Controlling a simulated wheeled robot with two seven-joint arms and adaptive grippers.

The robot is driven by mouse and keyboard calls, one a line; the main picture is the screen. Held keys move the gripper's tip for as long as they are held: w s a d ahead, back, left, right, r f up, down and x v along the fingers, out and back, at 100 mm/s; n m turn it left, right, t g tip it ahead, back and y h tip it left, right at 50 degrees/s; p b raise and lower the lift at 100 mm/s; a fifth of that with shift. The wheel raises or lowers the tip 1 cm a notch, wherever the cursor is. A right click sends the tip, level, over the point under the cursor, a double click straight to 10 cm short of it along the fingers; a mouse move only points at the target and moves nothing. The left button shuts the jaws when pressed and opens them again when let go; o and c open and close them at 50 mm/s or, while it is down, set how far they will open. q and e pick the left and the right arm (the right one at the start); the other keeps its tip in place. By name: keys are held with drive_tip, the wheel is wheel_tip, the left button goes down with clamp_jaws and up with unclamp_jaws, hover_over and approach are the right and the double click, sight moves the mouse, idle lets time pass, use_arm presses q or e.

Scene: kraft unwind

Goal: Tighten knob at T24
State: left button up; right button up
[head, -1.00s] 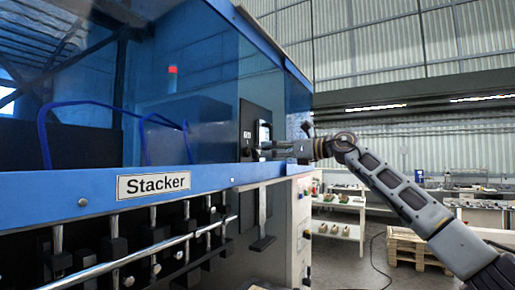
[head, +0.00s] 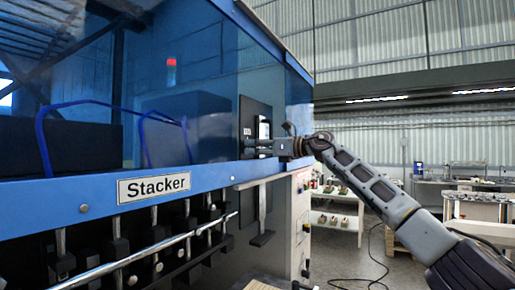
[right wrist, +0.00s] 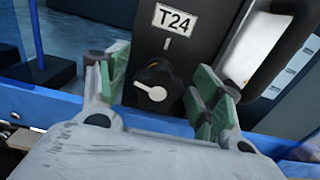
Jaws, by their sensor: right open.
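The black round knob (right wrist: 157,86) with a white pointer sits on a dark panel below a white T24 label (right wrist: 174,20) in the right wrist view. Its pointer slants up to the left. A short white mark is on the panel above it. My right gripper (right wrist: 160,78) is open, with one green-padded finger on each side of the knob and visible gaps between. In the head view my right gripper (head: 262,147) is at the dark panel (head: 255,114) on the blue machine; the knob is too small to tell there. My left gripper is not in view.
The blue Stacker machine (head: 90,205) fills the left, with a metal rail (head: 140,258) and several rods below its edge. Shelves (head: 335,212) and a cable on the floor are at the right.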

drive_tip(key=c, duration=1.1)
drive_tip(key=shift+m, duration=0.3)
drive_tip(key=shift+w+m, duration=0.1)
drive_tip(key=shift+m, duration=1.7)
drive_tip(key=o, duration=1.1)
drive_tip(key=shift+d, duration=0.15)
